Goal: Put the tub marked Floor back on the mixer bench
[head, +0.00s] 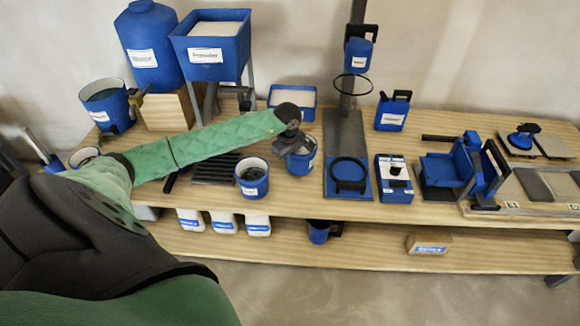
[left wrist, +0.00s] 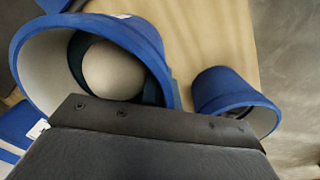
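Two blue tubs with white labels stand close together on the mixer bench (head: 290,205). The front tub (head: 252,180) is near the front edge; the rear tub (head: 306,163) is just right of it, partly hidden by my left gripper (head: 292,143). The labels are too small to read, so I cannot tell which is marked Floor. In the left wrist view, a large blue tub rim (left wrist: 150,45) is right behind the dark gripper body, and a smaller-looking blue tub (left wrist: 225,90) lies to the right. Whether the fingers grip the rim is hidden. My right gripper is out of view.
A blue hopper (head: 225,68) on a stand and a large blue tank (head: 148,45) are at the back left. A stand with a black ring (head: 352,85) rises right of my gripper. A lower shelf holds several white containers.

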